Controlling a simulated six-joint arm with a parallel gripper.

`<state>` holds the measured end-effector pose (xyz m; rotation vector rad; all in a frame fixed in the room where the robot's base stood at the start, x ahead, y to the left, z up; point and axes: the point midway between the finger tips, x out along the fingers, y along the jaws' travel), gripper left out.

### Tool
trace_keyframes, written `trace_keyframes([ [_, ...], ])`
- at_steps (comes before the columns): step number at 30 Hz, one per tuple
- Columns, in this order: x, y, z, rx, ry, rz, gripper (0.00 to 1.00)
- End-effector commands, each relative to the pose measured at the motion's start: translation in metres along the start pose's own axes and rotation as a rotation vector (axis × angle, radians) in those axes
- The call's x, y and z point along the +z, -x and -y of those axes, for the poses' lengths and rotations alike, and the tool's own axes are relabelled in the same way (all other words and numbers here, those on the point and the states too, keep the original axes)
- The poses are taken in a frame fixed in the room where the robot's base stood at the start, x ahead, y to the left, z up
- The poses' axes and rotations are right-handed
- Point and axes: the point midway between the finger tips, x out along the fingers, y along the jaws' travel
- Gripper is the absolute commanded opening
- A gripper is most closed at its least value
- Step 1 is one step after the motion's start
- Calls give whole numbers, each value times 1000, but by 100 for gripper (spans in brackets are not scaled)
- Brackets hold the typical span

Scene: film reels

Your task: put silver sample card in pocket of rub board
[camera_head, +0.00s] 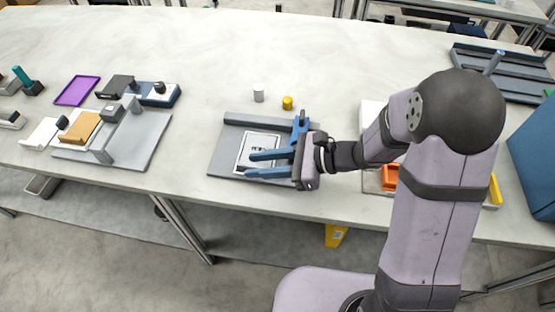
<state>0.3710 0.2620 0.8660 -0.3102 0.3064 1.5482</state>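A dark grey board (226,150), which looks like the rub board, lies flat near the table's front edge, with a raised bar (250,121) along its back. A pale, dark-edged rectangle with small dark marks (258,141) lies on it; I cannot tell whether this is the silver sample card or the pocket. No other clearly silver card shows. Nothing shows between the fingers. The fingers hide part of the rectangle, and contact cannot be told.
A silver cylinder (259,95) and a yellow cylinder (287,102) stand behind the board. At left are a purple tray (77,90) and a light grey board (145,141) with an orange block (81,128).

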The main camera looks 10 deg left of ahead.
Motion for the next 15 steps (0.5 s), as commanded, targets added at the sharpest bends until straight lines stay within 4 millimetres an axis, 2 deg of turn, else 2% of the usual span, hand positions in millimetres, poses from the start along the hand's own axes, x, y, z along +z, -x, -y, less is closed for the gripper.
trace_keyframes([
  [5, 1, 17, 2, -5, 0, 0, 28],
  [15, 1, 77, 2, -6, 1, 0, 28],
])
